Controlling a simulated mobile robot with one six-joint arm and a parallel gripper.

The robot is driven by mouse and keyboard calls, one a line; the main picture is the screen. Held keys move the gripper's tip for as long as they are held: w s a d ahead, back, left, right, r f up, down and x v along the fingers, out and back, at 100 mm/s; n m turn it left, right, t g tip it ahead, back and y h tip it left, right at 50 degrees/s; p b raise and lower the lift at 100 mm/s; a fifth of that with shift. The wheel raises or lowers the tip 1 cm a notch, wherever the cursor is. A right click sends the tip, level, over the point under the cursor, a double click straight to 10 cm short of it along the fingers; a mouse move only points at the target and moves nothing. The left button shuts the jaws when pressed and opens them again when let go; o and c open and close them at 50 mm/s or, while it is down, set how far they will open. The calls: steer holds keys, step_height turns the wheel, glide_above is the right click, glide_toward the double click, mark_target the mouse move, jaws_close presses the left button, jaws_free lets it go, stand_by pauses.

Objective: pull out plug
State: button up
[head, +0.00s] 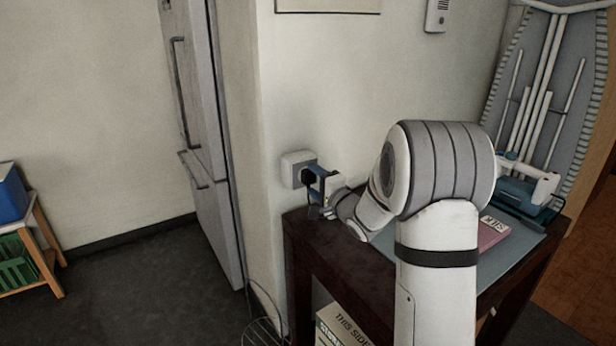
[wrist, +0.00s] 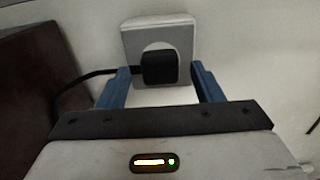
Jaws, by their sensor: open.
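The black plug (wrist: 159,68) sits in the pale square wall socket (wrist: 160,33). In the head view the socket (head: 293,168) is on the wall above the dark table, and the plug (head: 308,175) shows partly behind my gripper. My gripper (wrist: 160,75) is open, with its blue fingers on either side of the plug. A gap shows between the plug and each finger in the wrist view. A black cord (wrist: 80,82) runs left from the plug, past the left finger. In the head view my gripper (head: 322,188) is at the socket.
The dark table (head: 312,237) stands below, with a pink book (head: 492,236) and a blue-and-white iron (head: 525,190) on it. An ironing board (head: 555,80) leans behind. A fridge (head: 205,130) stands to the left, with clear floor before it.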

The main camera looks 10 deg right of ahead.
steer(key=shift+x, duration=0.8)
steer(key=shift+p, duration=0.5)
stand_by(0.4)
steer(key=shift+c, duration=0.3)
steer(key=c, duration=1.2)
steer(key=shift+p+v, duration=0.3)
steer(key=shift+v, duration=2.7)
steer(key=shift+c, duration=0.2)
